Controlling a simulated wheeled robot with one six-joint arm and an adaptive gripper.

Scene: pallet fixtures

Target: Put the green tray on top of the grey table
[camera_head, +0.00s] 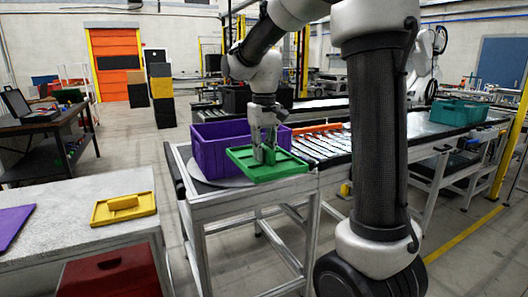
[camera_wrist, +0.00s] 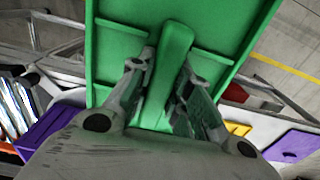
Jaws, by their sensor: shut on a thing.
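The green tray (camera_head: 268,165) is a flat panel with a raised middle handle, and it fills the upper middle of the wrist view (camera_wrist: 118,42). My gripper (camera_head: 265,158) is shut on the tray's handle; its fingers also show in the wrist view (camera_wrist: 165,90), one on each side of the handle. In the head view the tray is at the front edge of the conveyor, in front of the purple crate; I cannot tell whether it touches anything beneath. The grey table (camera_head: 75,196) stands at the lower left, with a mottled light top.
A yellow tray (camera_head: 124,208) and a purple tray (camera_head: 12,224) lie on the grey table, with bare top around them. A purple crate (camera_head: 208,158) stands on the conveyor frame (camera_head: 245,196). A red bin (camera_head: 110,275) is below the table. A teal crate (camera_head: 459,112) is at right.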

